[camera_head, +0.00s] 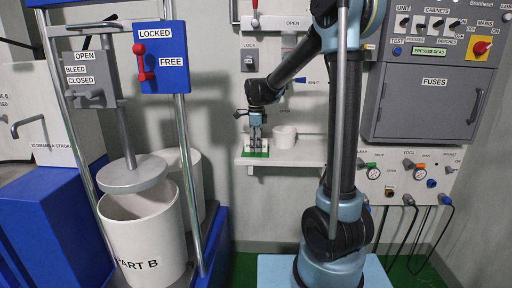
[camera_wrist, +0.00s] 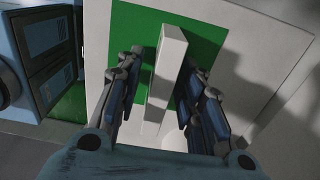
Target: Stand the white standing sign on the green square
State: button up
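The white standing sign (camera_wrist: 165,75) shows in the wrist view as a narrow white slab between my two fingers, over the green square (camera_wrist: 208,35). My gripper (camera_wrist: 165,85) is open around the sign, with a visible gap at the left finger; at the right finger I cannot tell a gap from contact. In the head view my gripper (camera_head: 257,136) points down over the green square (camera_head: 254,154) on the wall shelf. The fingers hide most of the sign there. I cannot tell whether its whole foot rests on the green.
A white cup (camera_head: 284,137) stands on the shelf (camera_head: 312,158), just right of my gripper. The wall is close behind. A blue-framed drum station with a white drum (camera_head: 145,235) stands at the left. A fuse cabinet (camera_head: 426,103) hangs at the right.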

notch_tip(320, 180, up, 11)
jog(key=shift+r, duration=0.3)
jog(key=shift+s+d+r, duration=0.1)
jog(key=shift+d, duration=0.1)
jog(key=s+d+f+n+t, duration=0.1)
jog(key=s+d+f+n, duration=0.3)
jog(key=s+d+n, duration=0.7)
jog(key=s+d+f+n, duration=0.3)
jog(key=s+d+f, duration=0.2)
jog(key=s, duration=0.5)
jog(key=s+d+f+n+t, duration=0.1)
jog(key=s+d+f+n, duration=0.3)
jog(key=s+f, duration=0.6)
jog(key=shift+s+d+f+n, duration=0.15)
jog(key=shift+s+d+n, duration=0.2)
jog(key=shift+d, duration=0.15)
